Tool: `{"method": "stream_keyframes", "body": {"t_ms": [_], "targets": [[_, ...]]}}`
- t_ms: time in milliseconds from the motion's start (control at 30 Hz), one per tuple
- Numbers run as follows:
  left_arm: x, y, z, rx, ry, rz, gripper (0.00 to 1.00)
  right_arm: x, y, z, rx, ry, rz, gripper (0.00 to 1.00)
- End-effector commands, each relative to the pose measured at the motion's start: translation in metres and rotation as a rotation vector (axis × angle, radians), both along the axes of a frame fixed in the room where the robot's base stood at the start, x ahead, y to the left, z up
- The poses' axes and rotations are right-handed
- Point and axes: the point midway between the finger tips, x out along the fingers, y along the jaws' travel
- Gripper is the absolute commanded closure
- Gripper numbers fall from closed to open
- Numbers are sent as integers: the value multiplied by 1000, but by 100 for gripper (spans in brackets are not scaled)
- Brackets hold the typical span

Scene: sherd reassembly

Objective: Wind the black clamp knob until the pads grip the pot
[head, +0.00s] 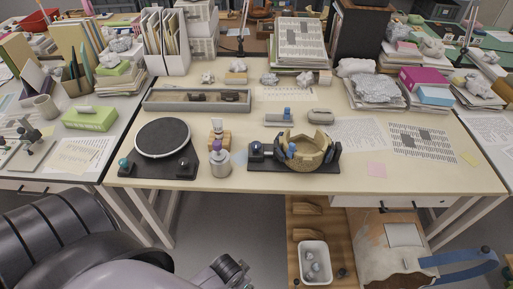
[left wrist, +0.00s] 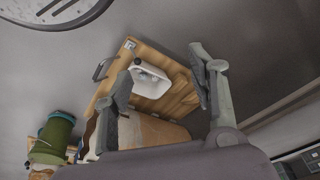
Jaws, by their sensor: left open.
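The tan, broken-rimmed pot (head: 312,155) sits in a black clamp (head: 292,168) near the front edge of the table in the head view. Dark pads stand on both sides of the pot; I cannot tell whether they touch it. A round black knob (head: 256,149) is at the clamp's left end. My left gripper is open and empty in the left wrist view (left wrist: 163,82), with its fingers spread over a wooden cart below. The clamp and pot are not in that view. My right gripper is in neither view.
A turntable (head: 162,138) and a lidded jar (head: 220,163) stand left of the clamp. A grey tray (head: 197,98) is behind. A wooden cart with a white bin (head: 314,262) stands below the table front. Papers (head: 355,133) lie right of the clamp.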

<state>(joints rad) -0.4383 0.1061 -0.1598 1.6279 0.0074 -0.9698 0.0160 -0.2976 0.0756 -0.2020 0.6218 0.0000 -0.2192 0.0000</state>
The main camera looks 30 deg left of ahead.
Motion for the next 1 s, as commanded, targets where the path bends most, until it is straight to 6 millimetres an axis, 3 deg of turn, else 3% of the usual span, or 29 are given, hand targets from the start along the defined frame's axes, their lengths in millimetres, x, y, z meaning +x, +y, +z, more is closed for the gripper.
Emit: {"method": "stream_keyframes", "body": {"t_ms": [400,733,867,1000], "targets": [[72,-12,128,-75,-44,130,48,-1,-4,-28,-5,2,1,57],[145,-11,165,-126,32,371,48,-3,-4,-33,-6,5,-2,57],[188,5,181,-118,68,534,48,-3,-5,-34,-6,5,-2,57],[240,34,208,-101,103,772,48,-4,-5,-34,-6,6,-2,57]]}}
